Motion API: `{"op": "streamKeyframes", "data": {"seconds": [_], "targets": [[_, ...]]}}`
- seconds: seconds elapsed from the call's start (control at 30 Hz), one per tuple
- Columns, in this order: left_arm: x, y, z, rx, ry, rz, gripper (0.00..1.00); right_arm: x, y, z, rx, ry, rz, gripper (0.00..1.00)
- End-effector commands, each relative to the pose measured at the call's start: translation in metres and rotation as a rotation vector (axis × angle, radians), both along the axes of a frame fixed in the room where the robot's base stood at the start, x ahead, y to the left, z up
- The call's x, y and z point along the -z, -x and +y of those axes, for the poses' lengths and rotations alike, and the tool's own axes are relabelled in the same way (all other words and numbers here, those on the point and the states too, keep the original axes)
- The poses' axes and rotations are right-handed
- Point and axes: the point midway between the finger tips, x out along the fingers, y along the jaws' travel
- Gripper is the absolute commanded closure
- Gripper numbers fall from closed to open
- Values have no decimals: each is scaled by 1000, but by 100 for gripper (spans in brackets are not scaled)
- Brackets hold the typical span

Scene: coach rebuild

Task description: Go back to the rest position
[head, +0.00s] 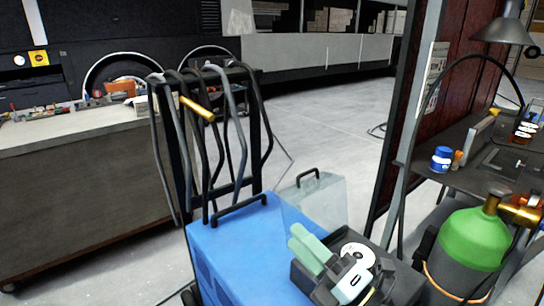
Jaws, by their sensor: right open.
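My right gripper (332,265) is low in the head view, right of centre. It has dark parts and pale green and white finger pieces, and its jaws stand apart with nothing seen between them. It is in front of a dark open box with a white disc (357,254), beside the blue machine (240,245). I cannot tell whether it touches the box. My left gripper is not in view.
The blue machine's black rack (262,150) carries hanging hoses. A green gas cylinder (472,240) with brass fittings stands at the right, near a dark bench (470,180). A long workbench (80,200) is at left. Grey floor (320,130) is clear behind.

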Motion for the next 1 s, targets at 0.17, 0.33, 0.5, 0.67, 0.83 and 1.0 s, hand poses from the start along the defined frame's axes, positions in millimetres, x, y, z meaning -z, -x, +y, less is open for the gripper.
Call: {"op": "streamKeyframes", "data": {"seconds": [0.17,0.33,0.5,0.67,0.83,1.0], "targets": [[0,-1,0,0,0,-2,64,31,-17,-74,314,-421,414,53],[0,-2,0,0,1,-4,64,105,5,-135,615,-752,844,53],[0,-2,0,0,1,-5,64,178,66,-166,883,-979,1242,53],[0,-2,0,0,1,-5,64,218,125,-172,1065,-1093,1523,53],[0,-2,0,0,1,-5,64,242,187,-169,1224,-1158,1774,53],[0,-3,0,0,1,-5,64,277,196,-167,1282,-1156,1852,53]]}}
